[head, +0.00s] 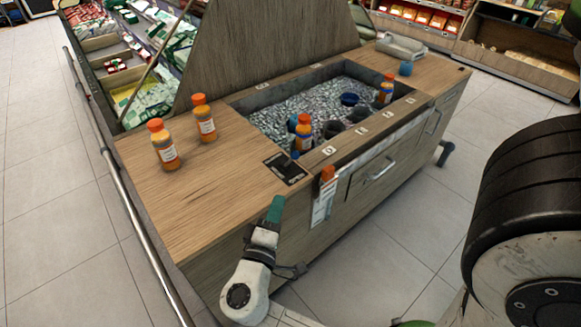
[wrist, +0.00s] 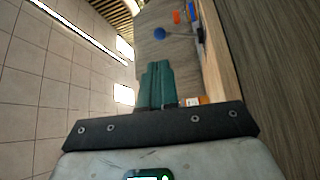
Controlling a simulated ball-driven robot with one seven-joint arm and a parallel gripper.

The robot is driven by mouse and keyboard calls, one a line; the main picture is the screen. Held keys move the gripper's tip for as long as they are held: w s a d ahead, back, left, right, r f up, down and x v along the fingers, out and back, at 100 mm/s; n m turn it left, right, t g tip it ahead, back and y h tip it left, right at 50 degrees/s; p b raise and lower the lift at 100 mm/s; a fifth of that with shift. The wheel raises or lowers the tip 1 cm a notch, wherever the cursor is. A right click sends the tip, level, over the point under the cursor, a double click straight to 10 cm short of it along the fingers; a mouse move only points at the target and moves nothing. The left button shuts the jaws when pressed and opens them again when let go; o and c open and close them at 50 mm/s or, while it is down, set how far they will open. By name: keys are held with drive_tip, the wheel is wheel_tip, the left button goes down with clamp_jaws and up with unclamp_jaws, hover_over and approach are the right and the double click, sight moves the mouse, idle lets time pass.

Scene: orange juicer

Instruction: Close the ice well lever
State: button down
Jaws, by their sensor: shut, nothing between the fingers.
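The ice well (head: 290,105) is a recessed bin of ice in a wooden counter, with bottles and cups in it. An orange-tipped handle (head: 327,174) stands at its front edge above a pale labelled plate (head: 322,205); it looks like the lever, and it is upright. My gripper (head: 276,205) is shut and empty, its teal fingers left of and below the handle, apart from it. In the wrist view, the shut fingers (wrist: 157,84) point up the picture. A blue round thing (wrist: 159,33) shows beyond them, too small to name.
Two orange juice bottles (head: 180,140) stand on the counter's left part (head: 190,200). A metal drawer handle (head: 380,170) sticks out of the front. A rail (head: 130,215) runs along the left. Floor (head: 400,225) is open in front.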

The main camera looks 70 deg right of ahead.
sight(294, 158)
drive_tip(key=d, duration=0.4)
drive_tip(key=d+r, duration=0.1)
drive_tip(key=d, duration=0.3)
drive_tip(key=d+p, duration=0.1)
drive_tip(key=d, duration=0.3)
drive_tip(key=shift+w+r, duration=0.15)
drive_tip(key=shift+w, duration=0.15)
drive_tip(key=shift+r, duration=0.1)
drive_tip(key=p, duration=0.2)
drive_tip(key=w+r+n+y+p, duration=0.1)
drive_tip(key=shift+d+r+p, duration=0.2)
drive_tip(key=shift+r+p, duration=0.1)
drive_tip(key=shift+p, duration=0.1)
drive_tip(key=w+d+n+y+p, duration=0.1)
drive_tip(key=p, duration=0.2)
drive_tip(key=w+d+n+y+p, duration=0.1)
drive_tip(key=w+n+p, duration=0.1)
drive_tip(key=p, duration=0.1)
drive_tip(key=w+d+r+n+g+y+p, duration=0.1)
drive_tip(key=n+p, duration=0.1)
drive_tip(key=p, duration=0.1)
drive_tip(key=shift+w+y, duration=0.4)
drive_tip(key=shift+r+p, duration=0.1)
drive_tip(key=shift+p, duration=0.25)
drive_tip(key=shift+r+p, duration=0.55)
drive_tip(key=shift+r, duration=0.15)
